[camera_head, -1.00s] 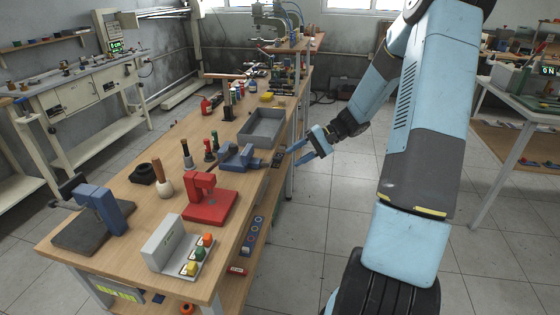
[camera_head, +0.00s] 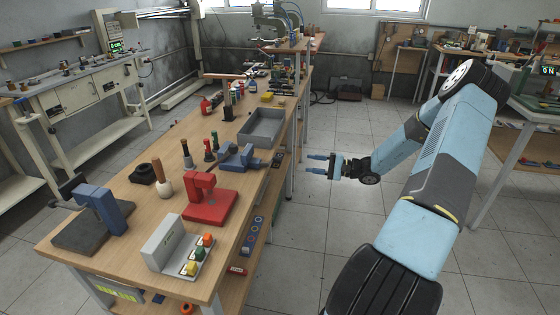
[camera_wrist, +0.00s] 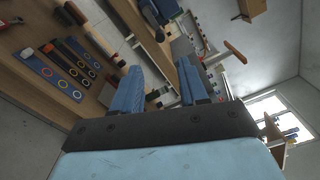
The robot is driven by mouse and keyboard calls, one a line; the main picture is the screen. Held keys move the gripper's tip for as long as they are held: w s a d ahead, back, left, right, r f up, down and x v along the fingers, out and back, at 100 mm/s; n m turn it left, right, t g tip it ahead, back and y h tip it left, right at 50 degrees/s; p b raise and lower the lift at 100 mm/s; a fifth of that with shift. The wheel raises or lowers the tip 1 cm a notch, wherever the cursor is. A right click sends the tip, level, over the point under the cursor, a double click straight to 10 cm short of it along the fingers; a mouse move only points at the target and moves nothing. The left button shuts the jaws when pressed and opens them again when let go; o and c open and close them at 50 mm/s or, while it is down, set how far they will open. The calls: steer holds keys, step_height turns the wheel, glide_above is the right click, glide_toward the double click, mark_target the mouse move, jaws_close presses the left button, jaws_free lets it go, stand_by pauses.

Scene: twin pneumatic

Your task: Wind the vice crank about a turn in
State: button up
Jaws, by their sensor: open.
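The small blue vice (camera_head: 238,156) sits on the wooden bench near its right edge, just in front of the grey tray. A small dark part that looks like its crank (camera_head: 277,158) shows at the bench edge, on the side facing my gripper; its handle is too small to make out. My gripper (camera_head: 309,163) is open and empty, off the right side of the bench, with its fingers pointing left toward the vice and a gap between. In the wrist view my two blue fingers (camera_wrist: 159,82) stand apart, with the tilted bench beyond; I cannot surely tell the crank there.
The wooden bench (camera_head: 130,188) also holds a grey tray (camera_head: 262,127), a red press (camera_head: 208,198), a button box (camera_head: 178,245), a blue clamp-like tool (camera_head: 102,208) and several upright handled tools. A lower shelf is under the bench. The floor (camera_head: 315,225) right of the bench is clear.

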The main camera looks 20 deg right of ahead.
mark_target(280, 160)
steer(key=x, duration=1.3)
steer(key=shift+a, duration=0.1)
jaws_close()
